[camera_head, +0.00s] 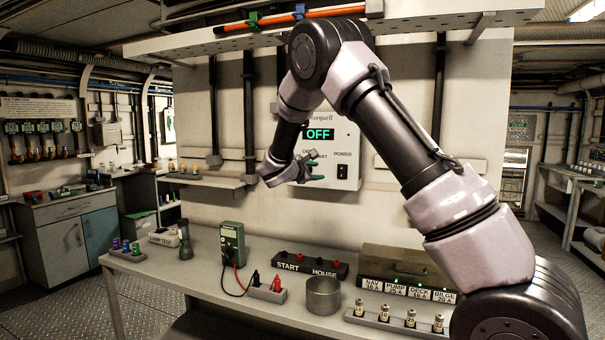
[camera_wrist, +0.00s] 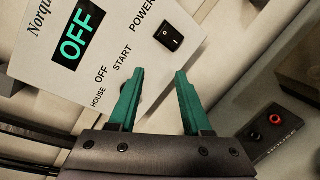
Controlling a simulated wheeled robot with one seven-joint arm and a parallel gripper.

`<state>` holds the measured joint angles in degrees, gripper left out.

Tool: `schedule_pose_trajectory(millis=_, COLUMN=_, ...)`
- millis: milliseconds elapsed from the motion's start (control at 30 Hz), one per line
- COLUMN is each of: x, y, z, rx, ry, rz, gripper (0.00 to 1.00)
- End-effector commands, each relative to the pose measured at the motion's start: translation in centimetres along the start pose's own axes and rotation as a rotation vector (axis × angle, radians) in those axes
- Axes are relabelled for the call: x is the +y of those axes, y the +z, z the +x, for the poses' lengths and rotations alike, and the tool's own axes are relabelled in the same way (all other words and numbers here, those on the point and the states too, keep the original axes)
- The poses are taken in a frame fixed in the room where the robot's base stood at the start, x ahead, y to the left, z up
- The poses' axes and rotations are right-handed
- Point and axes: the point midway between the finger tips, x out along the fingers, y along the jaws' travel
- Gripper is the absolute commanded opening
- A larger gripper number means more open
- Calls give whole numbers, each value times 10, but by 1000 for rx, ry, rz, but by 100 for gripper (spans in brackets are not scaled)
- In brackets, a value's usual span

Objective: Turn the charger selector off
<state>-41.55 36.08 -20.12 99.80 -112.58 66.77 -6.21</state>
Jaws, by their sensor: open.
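The charger (camera_head: 347,140) is a pale box on the back panel. Its green display (camera_head: 319,134) reads OFF; the display also shows in the wrist view (camera_wrist: 77,40), tilted. The labels HOUSE, OFF and START (camera_wrist: 122,54) are printed on its face. The selector knob itself cannot be made out; my gripper's left finger covers the area beside these labels. A black rocker power switch (camera_wrist: 168,37) sits near the POWER label. My gripper (camera_wrist: 160,73) is open and empty, its teal fingers apart in front of the charger's lower face. Contact cannot be told.
Below is a bench (camera_head: 200,262) with a multimeter (camera_head: 232,244), a metal cup (camera_head: 323,295), a START/HOUSE terminal block (camera_head: 312,264) and a labelled box (camera_head: 405,266). A shelf (camera_head: 215,181) is left of the charger. A perforated shelf (camera_head: 190,42) runs overhead.

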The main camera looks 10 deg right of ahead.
Motion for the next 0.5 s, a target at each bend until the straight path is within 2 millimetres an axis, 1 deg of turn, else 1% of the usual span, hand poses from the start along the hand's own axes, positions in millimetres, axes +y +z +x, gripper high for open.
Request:
schedule_pose_trajectory(millis=33, x=6, y=-28, z=-5, rx=13, ry=68, rz=-64, gripper=49)
schedule_pose_trajectory(millis=100, x=14, y=-54, z=-12, rx=27, ry=146, rz=-127, gripper=49)
schedule_pose_trajectory(millis=200, x=21, y=-78, z=-19, rx=40, ry=216, rz=-183, gripper=49)
schedule_pose_trajectory(millis=267, x=24, y=-84, z=-20, rx=43, ry=237, rz=-200, gripper=49)
schedule_pose_trajectory(millis=367, x=26, y=-88, z=-15, rx=44, ry=247, rz=-208, gripper=49)
schedule_pose_trajectory(millis=500, x=30, y=-88, z=6, rx=42, ry=245, rz=-206, gripper=49)
